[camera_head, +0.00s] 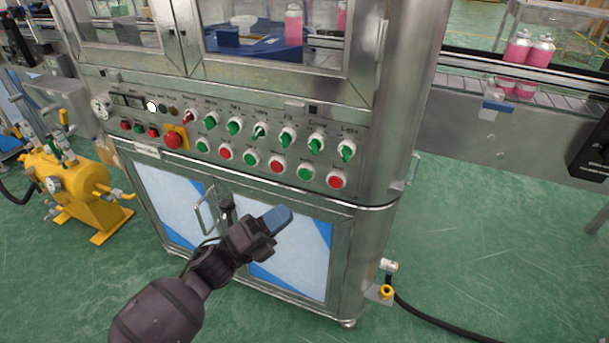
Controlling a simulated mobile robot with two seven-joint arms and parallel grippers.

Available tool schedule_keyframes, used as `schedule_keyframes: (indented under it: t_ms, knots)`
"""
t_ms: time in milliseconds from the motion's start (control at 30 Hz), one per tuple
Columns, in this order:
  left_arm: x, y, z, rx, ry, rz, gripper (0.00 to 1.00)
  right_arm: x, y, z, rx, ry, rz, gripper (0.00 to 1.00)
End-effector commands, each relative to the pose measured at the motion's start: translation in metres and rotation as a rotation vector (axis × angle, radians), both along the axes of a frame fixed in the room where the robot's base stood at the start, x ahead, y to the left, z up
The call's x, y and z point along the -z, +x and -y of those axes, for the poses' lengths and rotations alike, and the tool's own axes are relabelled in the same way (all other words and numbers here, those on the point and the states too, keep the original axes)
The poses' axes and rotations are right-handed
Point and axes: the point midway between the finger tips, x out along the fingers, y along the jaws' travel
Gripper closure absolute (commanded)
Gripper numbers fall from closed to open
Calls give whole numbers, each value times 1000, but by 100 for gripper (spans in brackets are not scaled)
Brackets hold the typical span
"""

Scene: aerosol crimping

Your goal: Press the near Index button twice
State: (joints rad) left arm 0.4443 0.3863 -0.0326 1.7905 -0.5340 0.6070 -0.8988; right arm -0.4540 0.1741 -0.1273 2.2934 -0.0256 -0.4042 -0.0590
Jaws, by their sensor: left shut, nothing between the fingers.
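A steel machine's control panel (240,142) faces me with a lower row of round green and red push buttons, such as a green button (250,159) and a red button (277,167). A row of rotary knobs sits above them, with small labels. I cannot read which button is marked Index. My left gripper (278,218) is shut and empty, in front of the cabinet doors and below the button row, apart from the buttons in the picture. My right gripper is not in view.
A red emergency stop (172,140) on a yellow plate sits left of the buttons. A door handle (205,211) juts out behind my left arm. A yellow pump unit (78,188) stands at left. A conveyor (480,92) with pink cans runs at right. The green floor at right is mostly clear.

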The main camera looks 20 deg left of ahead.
Motion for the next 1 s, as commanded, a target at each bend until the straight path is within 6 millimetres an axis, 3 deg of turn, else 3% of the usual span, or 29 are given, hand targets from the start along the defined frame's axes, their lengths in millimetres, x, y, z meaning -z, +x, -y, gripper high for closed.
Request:
schedule_keyframes:
  t_ms: [267,600,1000]
  knots:
    - [3,29,1,0,0,-4,100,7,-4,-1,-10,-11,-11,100]
    - [3,68,2,0,-1,-4,100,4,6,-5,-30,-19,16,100]
    - [1,83,3,-1,0,-2,100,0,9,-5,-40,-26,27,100]
